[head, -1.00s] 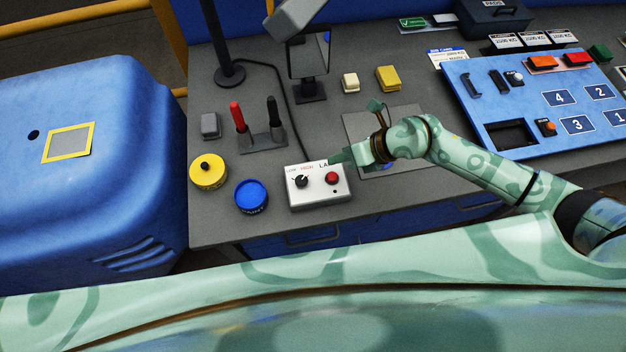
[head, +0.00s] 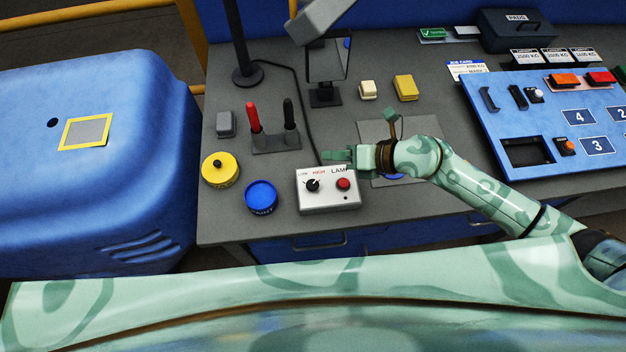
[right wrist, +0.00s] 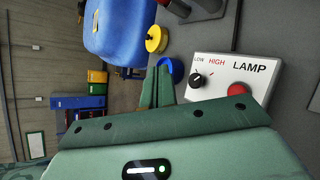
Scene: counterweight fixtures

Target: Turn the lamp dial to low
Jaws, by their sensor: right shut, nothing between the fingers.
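The lamp box (head: 328,203) is a small white-grey box near the front edge of the bench. Its black dial (head: 312,186) sits below the LOW and HIGH labels, left of a red button (head: 343,184). The dial (right wrist: 197,80) also shows in the right wrist view, but its pointer is too small to read surely. My right gripper (head: 329,156) is shut and empty. It is just behind the box's back edge, apart from the dial. In the wrist view its fingers (right wrist: 158,86) point up, left of the dial. My left gripper is out of view.
A blue round tin (head: 261,197) and a yellow one (head: 220,170) stand left of the box. A holder with red and black handles (head: 275,143) and a mirror (head: 327,65) are behind. A blue panel (head: 550,115) lies at right.

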